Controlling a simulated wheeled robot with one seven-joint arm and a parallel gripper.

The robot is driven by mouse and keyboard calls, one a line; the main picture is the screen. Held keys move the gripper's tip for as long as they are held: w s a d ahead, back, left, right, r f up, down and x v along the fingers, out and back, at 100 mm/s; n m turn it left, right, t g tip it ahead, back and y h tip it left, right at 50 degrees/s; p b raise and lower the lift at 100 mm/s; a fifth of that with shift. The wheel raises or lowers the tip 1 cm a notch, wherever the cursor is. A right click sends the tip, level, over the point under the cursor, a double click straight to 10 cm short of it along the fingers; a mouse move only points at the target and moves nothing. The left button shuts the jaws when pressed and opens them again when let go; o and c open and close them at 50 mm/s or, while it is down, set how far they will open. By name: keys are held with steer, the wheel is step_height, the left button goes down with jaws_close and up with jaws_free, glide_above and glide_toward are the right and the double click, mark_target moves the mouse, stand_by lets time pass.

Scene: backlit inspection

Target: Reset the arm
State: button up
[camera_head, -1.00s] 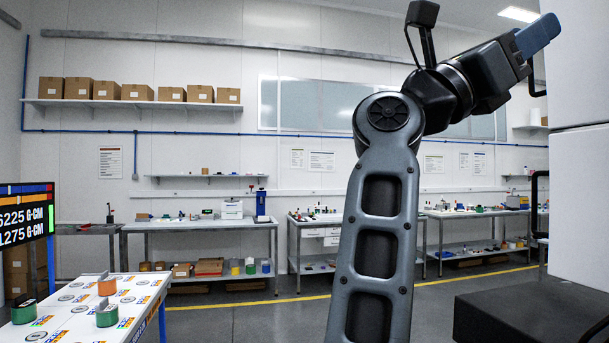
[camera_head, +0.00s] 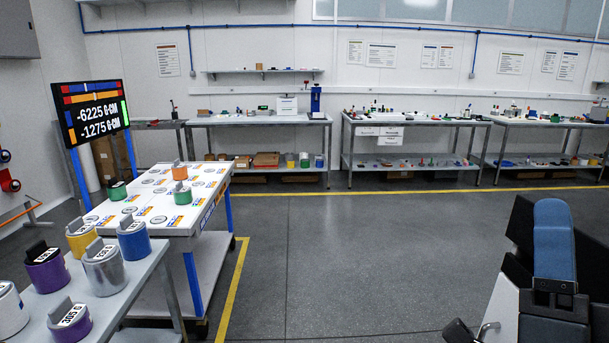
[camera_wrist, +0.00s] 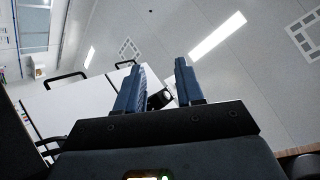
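My gripper (camera_head: 554,212) is at the lower right of the head view, pointing upward. One blue finger shows there, with dark arm parts around it. In the wrist view, the two blue fingers of my gripper (camera_wrist: 160,68) stand apart with a clear gap and nothing between them. The wrist view faces up to the wall and a ceiling light. Most of my arm is hidden below the head view's edge.
A white-topped station (camera_head: 215,185) holds green and orange weights beside a readout screen (camera_head: 93,106). A nearer table (camera_head: 152,262) holds purple, yellow, blue and grey weights. Workbenches (camera_head: 262,121) line the back wall. The grey floor (camera_head: 345,260) in the middle is clear.

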steer(key=s+a+f+n+g+y, duration=0.2)
steer(key=s+f+n+g+y, duration=0.2)
steer(key=s+f, duration=0.8)
steer(key=s+a+f+n+g+y, duration=0.2)
steer(key=s+f+n+g, duration=0.6)
steer(key=s, duration=1)
step_height(320, 180, down, 4)
steer(key=shift+f+n+g+y, duration=0.2)
steer(key=shift+n+g+y, duration=0.2)
steer(key=shift+n+y, duration=0.8)
